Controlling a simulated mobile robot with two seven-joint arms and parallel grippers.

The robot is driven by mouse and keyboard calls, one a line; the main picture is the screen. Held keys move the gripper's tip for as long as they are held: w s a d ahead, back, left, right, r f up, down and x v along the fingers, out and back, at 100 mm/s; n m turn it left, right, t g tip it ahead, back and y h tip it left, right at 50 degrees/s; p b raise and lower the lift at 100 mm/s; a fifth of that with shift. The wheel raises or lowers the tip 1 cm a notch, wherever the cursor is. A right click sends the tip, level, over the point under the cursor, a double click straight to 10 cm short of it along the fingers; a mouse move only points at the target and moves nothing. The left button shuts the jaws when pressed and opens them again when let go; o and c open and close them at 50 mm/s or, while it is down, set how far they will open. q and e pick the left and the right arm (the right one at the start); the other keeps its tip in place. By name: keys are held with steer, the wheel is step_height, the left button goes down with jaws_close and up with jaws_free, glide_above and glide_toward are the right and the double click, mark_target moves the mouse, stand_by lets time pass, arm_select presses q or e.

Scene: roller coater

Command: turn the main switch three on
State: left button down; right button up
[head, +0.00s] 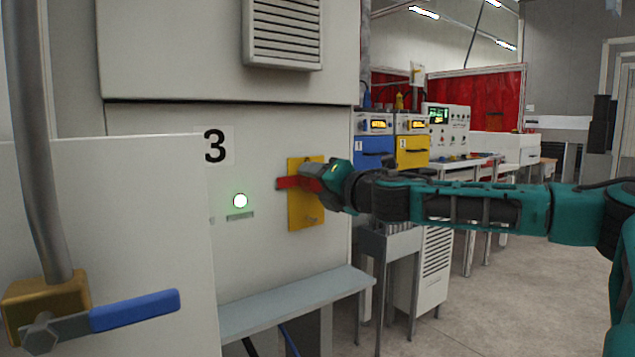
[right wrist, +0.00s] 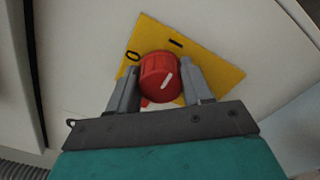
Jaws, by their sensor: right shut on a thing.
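The main switch three is a red rotary knob (right wrist: 159,76) on a yellow plate (right wrist: 222,76) marked 0 and I. In the head view the red knob (head: 287,183) shows partly, beside a big 3 label (head: 215,146) on the pale cabinet. My right gripper (head: 316,180) has its fingers on both sides of the knob, shut on it; the right wrist view shows the same grip (right wrist: 161,88). The knob's white mark slants up and right, roughly toward the I. A round green light (head: 240,201) glows left of the plate. My left gripper is not in view.
A blue-handled valve (head: 134,310) on a pipe stands at the front left. A grey ledge (head: 297,302) juts out below the switch. Blue (head: 374,150) and yellow (head: 411,152) units stand behind my right arm. The floor at right is clear.

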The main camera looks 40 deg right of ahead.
steer(key=shift+d+r, duration=0.1)
steer(key=shift+r, duration=0.05)
stand_by(0.3)
steer(key=o, duration=1)
